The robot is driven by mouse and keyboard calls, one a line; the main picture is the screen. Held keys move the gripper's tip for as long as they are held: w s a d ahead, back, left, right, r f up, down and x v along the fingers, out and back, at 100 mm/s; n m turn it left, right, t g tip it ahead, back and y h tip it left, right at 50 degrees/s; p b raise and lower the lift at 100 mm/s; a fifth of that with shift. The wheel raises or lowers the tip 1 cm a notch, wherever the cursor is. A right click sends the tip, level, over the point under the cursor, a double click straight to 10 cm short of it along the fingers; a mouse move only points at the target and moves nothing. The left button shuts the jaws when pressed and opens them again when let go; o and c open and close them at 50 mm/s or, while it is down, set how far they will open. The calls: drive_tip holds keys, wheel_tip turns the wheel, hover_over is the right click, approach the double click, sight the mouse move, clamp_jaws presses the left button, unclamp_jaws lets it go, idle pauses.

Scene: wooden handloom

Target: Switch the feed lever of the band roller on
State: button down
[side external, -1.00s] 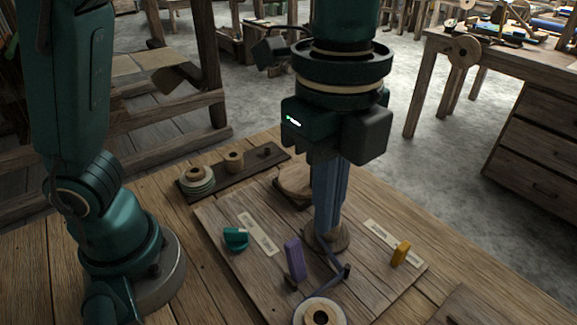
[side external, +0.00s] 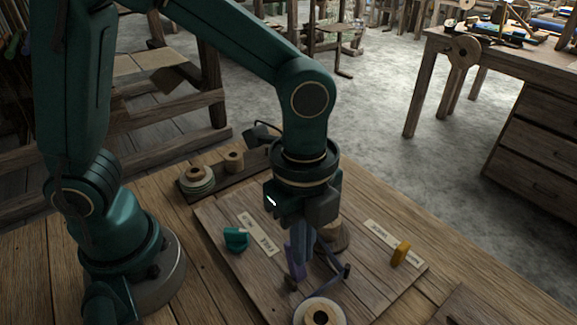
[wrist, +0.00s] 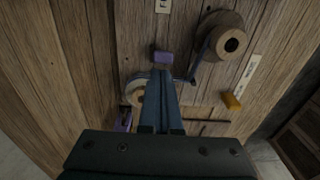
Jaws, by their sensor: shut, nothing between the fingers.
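The purple lever (side external: 290,264) stands on the wooden board, partly hidden behind my fingers in the side view. In the wrist view a purple block (wrist: 162,56) shows just beyond my fingertips. My gripper (side external: 302,268) is shut and empty, pointing down beside the purple lever; I cannot tell whether they touch. The shut fingers also show in the wrist view (wrist: 163,80). A yellow lever (side external: 400,254) and a teal knob (side external: 236,239) stand on the same board. The label writing is too small to read, so I cannot tell which one is the feed lever.
A dark band runs by a wooden roller (side external: 332,236), beside my gripper. A pale spool (side external: 320,313) sits at the board's near edge. Label plates (side external: 257,236) lie on the board (side external: 225,270). More spools (side external: 197,178) stand on a dark strip behind. The board's right part is fairly clear.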

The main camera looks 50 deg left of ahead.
idle(0.3)
drive_tip(key=shift+a+f, duration=0.25)
drive_tip(key=shift+a, duration=1)
drive_tip(key=shift+s+d, duration=0.1)
